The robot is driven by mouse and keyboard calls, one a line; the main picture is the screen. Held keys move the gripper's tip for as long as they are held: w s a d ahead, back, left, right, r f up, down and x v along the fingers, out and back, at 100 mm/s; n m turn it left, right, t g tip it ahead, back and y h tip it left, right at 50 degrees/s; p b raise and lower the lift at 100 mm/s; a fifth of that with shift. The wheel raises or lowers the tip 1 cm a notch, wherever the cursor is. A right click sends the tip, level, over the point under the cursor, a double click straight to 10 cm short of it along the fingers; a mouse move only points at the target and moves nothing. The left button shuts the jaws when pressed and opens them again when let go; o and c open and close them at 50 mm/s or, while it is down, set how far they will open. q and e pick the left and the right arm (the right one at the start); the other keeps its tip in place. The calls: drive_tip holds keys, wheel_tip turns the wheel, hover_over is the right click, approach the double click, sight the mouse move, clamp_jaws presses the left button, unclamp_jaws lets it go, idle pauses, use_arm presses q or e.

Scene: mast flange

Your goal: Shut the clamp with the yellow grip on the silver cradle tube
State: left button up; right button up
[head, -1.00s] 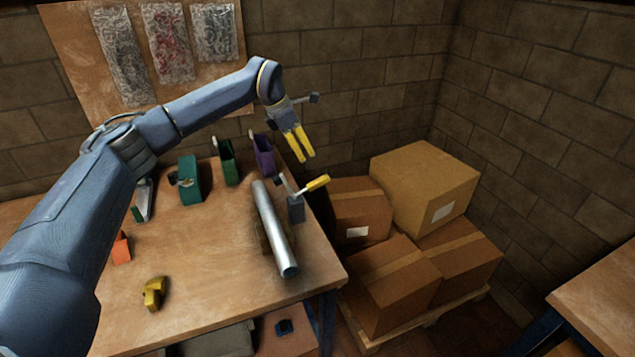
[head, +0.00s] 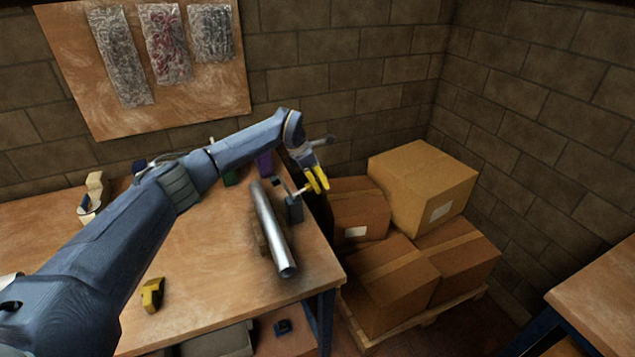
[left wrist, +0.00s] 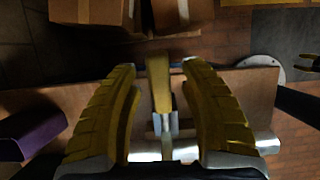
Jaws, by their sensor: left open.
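The silver cradle tube (head: 273,230) lies in its cradle near the right end of the bench; part of it also shows in the left wrist view (left wrist: 240,146). The clamp (head: 295,209) stands beside the tube with its lever raised. My left gripper (head: 319,183) is open at the lever's end, over the bench's right side. In the left wrist view, the yellow grip (left wrist: 160,86) lies between the two open fingers, with gaps on both sides. In the head view the fingers largely cover the grip.
Cardboard boxes (head: 423,190) stand on a pallet right of the bench (head: 215,262). A yellow item (head: 152,294) lies at the bench's front. A purple bin (head: 265,164) stands behind the tube. My left arm crosses the bench and partly hides bins at its back.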

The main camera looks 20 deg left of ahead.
use_arm(q)
drive_tip(key=shift+f, duration=0.25)
clamp_jaws()
idle(0.3)
